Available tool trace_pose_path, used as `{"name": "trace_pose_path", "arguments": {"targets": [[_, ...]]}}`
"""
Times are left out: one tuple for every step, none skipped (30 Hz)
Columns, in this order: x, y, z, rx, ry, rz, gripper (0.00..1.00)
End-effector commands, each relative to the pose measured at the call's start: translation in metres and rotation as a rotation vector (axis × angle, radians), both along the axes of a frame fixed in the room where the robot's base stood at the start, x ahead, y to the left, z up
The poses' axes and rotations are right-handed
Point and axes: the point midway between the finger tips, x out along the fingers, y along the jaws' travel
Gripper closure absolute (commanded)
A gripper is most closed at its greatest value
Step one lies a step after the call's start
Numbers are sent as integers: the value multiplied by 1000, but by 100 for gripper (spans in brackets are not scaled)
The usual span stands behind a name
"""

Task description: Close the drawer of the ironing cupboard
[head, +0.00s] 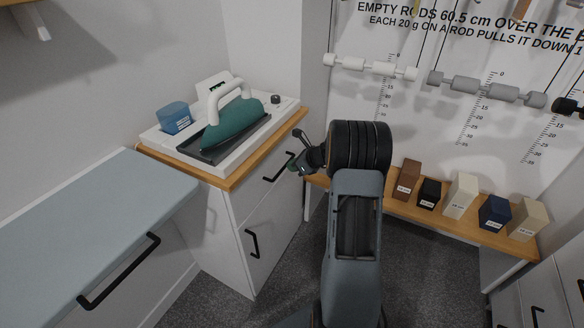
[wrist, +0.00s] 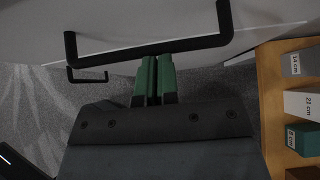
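The ironing cupboard (head: 228,222) is a white unit with a wooden-edged top. Its upper front is the drawer (head: 256,190), with a black bar handle (head: 279,167). The drawer front looks close to the cupboard's face; I cannot tell whether a small gap remains. My gripper (head: 297,166) is in front of the drawer, by the handle's right end. In the wrist view my gripper's green fingers (wrist: 153,64) are together with nothing seen between them. Their tips are close to the black handle (wrist: 150,47); contact cannot be told.
An iron (head: 236,115) and a blue container (head: 174,118) stand on the cupboard. A lower handle (head: 252,243) sticks out below the drawer. A blue-grey ironing surface (head: 85,225) is at left. A wooden bench (head: 408,211) with several labelled blocks is at right. Carpet lies between.

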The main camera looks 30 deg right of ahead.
Motion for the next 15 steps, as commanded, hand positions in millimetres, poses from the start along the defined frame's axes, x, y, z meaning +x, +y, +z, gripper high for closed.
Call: {"name": "trace_pose_path", "arguments": {"targets": [[2,2,1,1,-4,2,100],[3,2,1,2,-4,3,100],[3,3,1,2,-5,3,100],[3,4,1,2,-5,5,100],[3,4,1,2,-4,6,100],[4,5,2,2,-5,7,100],[4,5,2,3,-5,7,100],[4,6,2,3,-5,8,100],[4,6,2,3,-5,8,100],[4,6,2,3,-5,9,100],[4,6,2,3,-6,10,100],[4,6,2,4,-6,11,100],[3,6,2,4,-6,11,100],[3,5,1,4,-6,11,100],[1,4,0,4,-6,11,100]]}}
